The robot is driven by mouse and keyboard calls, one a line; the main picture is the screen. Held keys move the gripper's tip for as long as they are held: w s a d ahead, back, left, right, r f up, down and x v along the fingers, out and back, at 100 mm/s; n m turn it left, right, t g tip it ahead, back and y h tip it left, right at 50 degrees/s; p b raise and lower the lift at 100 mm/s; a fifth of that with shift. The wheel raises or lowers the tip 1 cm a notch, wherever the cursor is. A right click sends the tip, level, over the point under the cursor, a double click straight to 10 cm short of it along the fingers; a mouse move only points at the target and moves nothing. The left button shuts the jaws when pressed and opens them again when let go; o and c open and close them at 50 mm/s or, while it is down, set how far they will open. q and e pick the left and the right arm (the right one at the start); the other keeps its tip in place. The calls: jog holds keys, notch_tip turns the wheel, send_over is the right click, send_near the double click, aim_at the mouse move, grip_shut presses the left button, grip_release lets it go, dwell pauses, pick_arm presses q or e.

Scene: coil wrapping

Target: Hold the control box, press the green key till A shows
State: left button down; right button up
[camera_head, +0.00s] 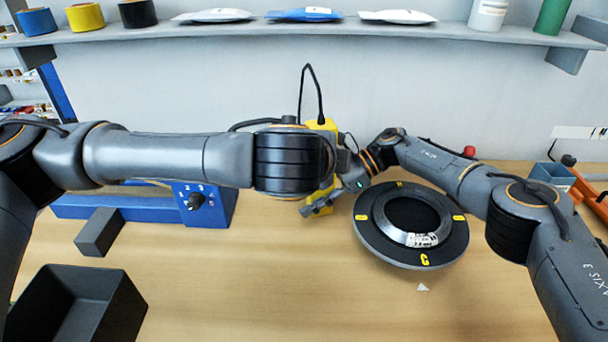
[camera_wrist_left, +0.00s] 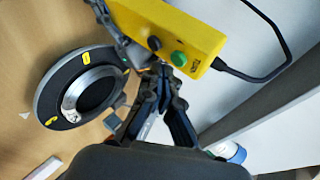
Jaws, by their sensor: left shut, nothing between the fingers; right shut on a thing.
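The yellow control box (camera_head: 322,125) is held up above the table, partly hidden behind my left wrist. In the left wrist view the box (camera_wrist_left: 200,36) shows a black key (camera_wrist_left: 154,43), a green key (camera_wrist_left: 178,59) and a small dark marking that I cannot read. My right gripper (camera_head: 322,203) is shut on the box. My left gripper (camera_wrist_left: 165,73) is shut and empty, its fingertips close by the green key; I cannot tell whether they touch it. In the head view the left fingers are hidden behind my arm.
A black cable (camera_head: 317,88) rises from the box. A dark ring-shaped turntable (camera_head: 365,235) with yellow marks lies right of it. A blue unit with a knob (camera_head: 196,200), a grey block (camera_head: 100,232) and a black bin (camera_head: 125,305) are left. The front middle of the table is clear.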

pick_arm(q)
jog(key=shift+w+a, duration=0.15)
jog(key=shift+w, duration=0.25)
jog(key=shift+w+a, duration=0.1)
jog(key=shift+w, duration=0.15)
dwell(0.4)
jog(key=shift+s, duration=0.1)
jog(key=shift+s+d, duration=0.2)
jog(key=shift+s, duration=0.4)
jog(key=s, duration=0.2)
jog(key=s+d, duration=0.1)
jog(key=s, duration=0.2)
jog(key=shift+s+d, duration=0.35)
jog(key=shift+d, duration=0.05)
jog(key=shift+f, duration=0.1)
dwell(3.8)
